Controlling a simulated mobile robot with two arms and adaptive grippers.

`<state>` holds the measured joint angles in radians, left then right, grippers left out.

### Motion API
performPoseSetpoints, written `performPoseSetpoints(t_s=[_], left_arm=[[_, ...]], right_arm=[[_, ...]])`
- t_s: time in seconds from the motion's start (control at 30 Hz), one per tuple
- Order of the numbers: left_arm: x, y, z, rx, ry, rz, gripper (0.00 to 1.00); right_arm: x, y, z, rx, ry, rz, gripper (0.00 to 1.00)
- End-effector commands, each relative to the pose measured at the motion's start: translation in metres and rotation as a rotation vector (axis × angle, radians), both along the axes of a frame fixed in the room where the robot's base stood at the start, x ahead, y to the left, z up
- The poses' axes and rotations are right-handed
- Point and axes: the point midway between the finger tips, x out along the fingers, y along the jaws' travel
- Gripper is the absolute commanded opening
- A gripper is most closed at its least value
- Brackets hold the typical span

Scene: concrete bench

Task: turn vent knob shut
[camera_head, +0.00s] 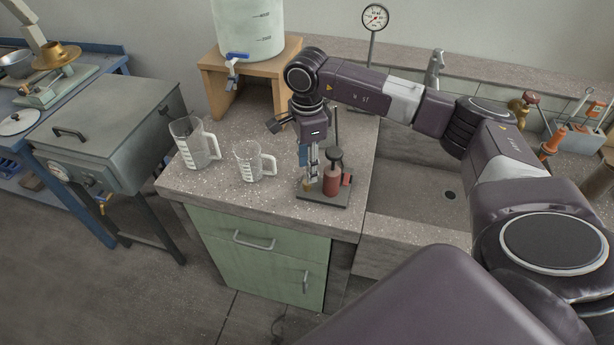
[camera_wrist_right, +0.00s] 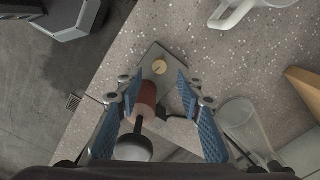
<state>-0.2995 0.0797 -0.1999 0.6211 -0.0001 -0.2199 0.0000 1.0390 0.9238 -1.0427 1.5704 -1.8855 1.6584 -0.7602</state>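A small device with a grey base plate (camera_head: 322,199) stands on the bench near its front right corner. It carries a red cylinder (camera_head: 331,183) under a dark rounded top (camera_head: 334,154). A small round brass knob (camera_wrist_right: 159,67), which looks like the vent knob, sits on the plate beside the cylinder. My right gripper (camera_head: 308,168) reaches down over the plate. In the right wrist view its blue fingers (camera_wrist_right: 158,84) are spread apart, with the knob just beyond the tips and between them. The red cylinder (camera_wrist_right: 147,98) is close to the left finger. I see no contact with the knob.
Two clear measuring jugs (camera_head: 195,144) (camera_head: 249,163) stand left of the device. A water container (camera_head: 247,25) sits on a wooden stand (camera_head: 262,68) behind. A sink basin (camera_head: 410,197) lies to the right.

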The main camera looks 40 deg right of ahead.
Motion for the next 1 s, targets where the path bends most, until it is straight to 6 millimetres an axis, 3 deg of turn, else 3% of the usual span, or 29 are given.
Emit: performPoseSetpoints(t_s=[0.3, 0.67, 1.0], left_arm=[[0.0, 0.0, 0.011, 0.0, 0.0, 0.0, 0.4], [0.0, 0.0, 0.011, 0.0, 0.001, 0.0, 0.4], [-0.001, 0.0, 0.011, 0.0, 0.001, 0.0, 0.4]], right_arm=[[0.0, 0.001, -0.043, 0.004, 0.002, -0.001, 0.35], [0.0, 0.001, -0.049, 0.004, -0.001, 0.0, 0.34], [0.0, 0.001, -0.049, 0.004, -0.001, 0.0, 0.0]])
